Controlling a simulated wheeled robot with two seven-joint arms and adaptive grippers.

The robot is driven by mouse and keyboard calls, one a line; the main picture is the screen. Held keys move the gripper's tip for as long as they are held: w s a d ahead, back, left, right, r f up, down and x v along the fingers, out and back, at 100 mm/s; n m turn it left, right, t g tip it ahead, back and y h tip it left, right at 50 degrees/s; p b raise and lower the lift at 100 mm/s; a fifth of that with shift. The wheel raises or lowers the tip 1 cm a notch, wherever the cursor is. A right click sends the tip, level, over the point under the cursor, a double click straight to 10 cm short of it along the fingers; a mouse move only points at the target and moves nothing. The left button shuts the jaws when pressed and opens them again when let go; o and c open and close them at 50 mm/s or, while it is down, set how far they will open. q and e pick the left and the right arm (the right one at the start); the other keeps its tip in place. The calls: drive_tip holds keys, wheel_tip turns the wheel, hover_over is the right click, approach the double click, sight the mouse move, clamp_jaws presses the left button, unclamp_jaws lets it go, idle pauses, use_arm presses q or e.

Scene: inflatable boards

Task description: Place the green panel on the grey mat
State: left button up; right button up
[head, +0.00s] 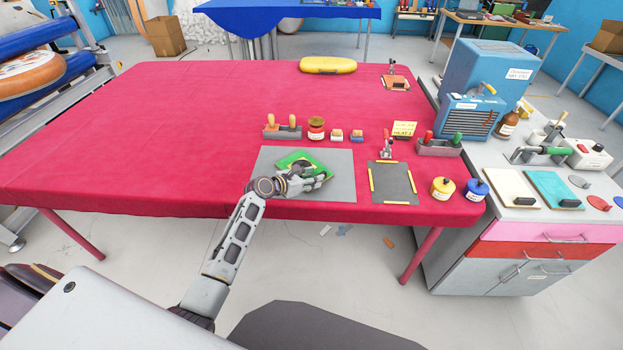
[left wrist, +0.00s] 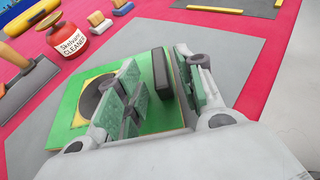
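The green panel (head: 319,164) is over the left part of the plain grey mat (head: 342,186). In the left wrist view the panel (left wrist: 72,102) shows a dark disc ringed with yellow and a black bar handle (left wrist: 160,72). It looks flat on the mat, though contact underneath is hidden. My left gripper (head: 300,172) is over the panel. In the left wrist view its padded fingers (left wrist: 157,66) stand apart, one on each side of the handle, with gaps visible. My right gripper is not in view.
A second grey board (head: 395,184) with yellow strips lies to the right. Brushes in a holder (head: 283,132), a red jar (head: 316,130) and small blocks stand behind the mat. Yellow (head: 442,188) and blue (head: 475,190) pots are at the right. The table's left side (head: 130,140) is clear.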

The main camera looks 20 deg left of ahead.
use_arm(q)
drive_tip(key=shift+p+v, duration=0.35)
drive_tip(key=shift+v, duration=5.65)
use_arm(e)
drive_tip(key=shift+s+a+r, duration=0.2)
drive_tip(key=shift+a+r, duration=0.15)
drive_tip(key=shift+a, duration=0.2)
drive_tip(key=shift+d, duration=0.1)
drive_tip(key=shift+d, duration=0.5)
